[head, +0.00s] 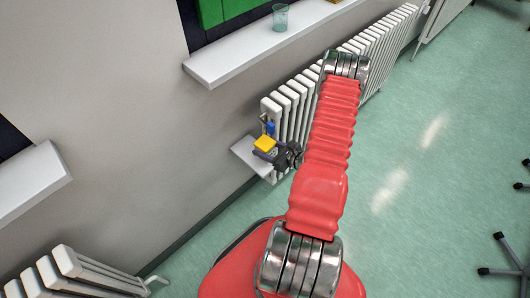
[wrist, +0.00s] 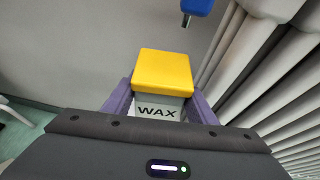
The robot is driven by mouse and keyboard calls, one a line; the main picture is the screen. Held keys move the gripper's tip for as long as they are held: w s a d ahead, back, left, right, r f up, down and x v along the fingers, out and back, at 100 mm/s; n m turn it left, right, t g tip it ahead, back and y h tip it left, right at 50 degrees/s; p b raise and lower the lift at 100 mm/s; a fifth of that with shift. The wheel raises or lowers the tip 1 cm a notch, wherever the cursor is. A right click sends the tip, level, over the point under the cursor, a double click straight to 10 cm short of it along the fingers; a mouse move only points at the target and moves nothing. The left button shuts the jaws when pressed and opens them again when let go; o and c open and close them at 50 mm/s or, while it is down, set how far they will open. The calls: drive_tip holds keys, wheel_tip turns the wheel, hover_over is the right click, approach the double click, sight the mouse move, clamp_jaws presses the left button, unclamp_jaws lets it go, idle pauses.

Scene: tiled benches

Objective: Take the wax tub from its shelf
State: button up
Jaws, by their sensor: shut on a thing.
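The wax tub (wrist: 159,107) is a pale container with a yellow lid (wrist: 162,70) and the word WAX on its front. In the head view its yellow lid (head: 265,143) shows over the small white shelf (head: 243,150) beside the radiator. My gripper (wrist: 158,104) has its purple fingers on both sides of the tub, shut on it. In the head view my gripper (head: 265,146) reaches the tub from the right. The tub's base is hidden, so I cannot tell whether it touches the shelf.
White radiator ribs (wrist: 270,75) are close on the right. A windowsill (head: 260,50) with a glass (head: 280,17) is above.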

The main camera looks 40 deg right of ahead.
wheel_tip(320, 180, up, 2)
drive_tip(key=shift+r, duration=0.15)
drive_tip(key=s, duration=1.9)
drive_tip(key=shift+s+d, duration=0.3)
drive_tip(key=shift+s, duration=0.05)
drive_tip(key=shift+w, duration=0.15)
